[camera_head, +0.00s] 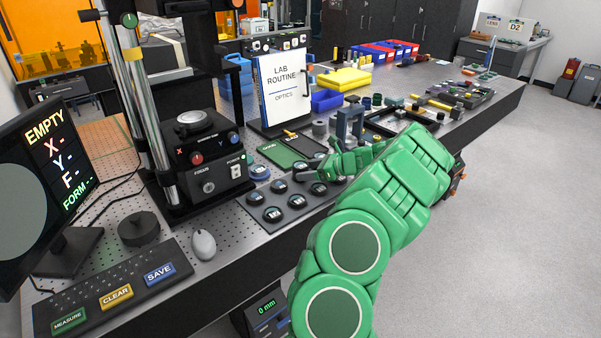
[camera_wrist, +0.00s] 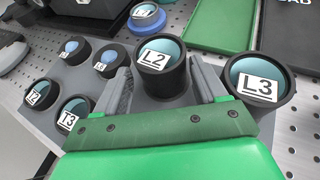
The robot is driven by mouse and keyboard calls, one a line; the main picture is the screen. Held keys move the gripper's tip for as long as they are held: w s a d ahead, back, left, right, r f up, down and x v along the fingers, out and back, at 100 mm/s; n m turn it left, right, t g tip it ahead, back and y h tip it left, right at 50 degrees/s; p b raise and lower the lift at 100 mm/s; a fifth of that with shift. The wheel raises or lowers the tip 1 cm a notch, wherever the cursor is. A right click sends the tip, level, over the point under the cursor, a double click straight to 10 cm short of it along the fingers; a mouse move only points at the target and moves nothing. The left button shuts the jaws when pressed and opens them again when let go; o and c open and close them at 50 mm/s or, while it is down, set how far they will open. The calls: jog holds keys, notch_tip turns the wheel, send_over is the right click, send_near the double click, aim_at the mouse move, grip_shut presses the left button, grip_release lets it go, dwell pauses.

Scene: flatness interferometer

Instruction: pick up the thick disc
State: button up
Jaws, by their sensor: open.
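Several labelled dark-rimmed discs with pale blue faces sit on a grey plate (camera_wrist: 92,84). In the wrist view, the L2 disc (camera_wrist: 160,72) stands between the two fingers of my gripper (camera_wrist: 161,68), which is open. I cannot tell whether either finger touches it. The L3 disc (camera_wrist: 256,84) is just right of the right finger. The T2 disc (camera_wrist: 42,93) and T3 disc (camera_wrist: 73,116) are to the left. No label reads "thick", so I cannot tell which disc is meant. In the head view, my gripper (camera_head: 325,172) is over the plate's right side and hides part of it.
A blue-rimmed disc (camera_head: 260,171) sits just behind the plate. A green tray (camera_head: 287,150) lies beyond it, near a white LAB ROUTINE board (camera_head: 284,88). The interferometer stand (camera_head: 205,150) rises at left. A mouse (camera_head: 203,244) and keyboard (camera_head: 115,290) are in front.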

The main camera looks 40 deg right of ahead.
aim_at(296, 170)
jog(key=x, duration=0.5)
jog(key=shift+w+d+r, duration=0.15)
jog(key=c, duration=0.9)
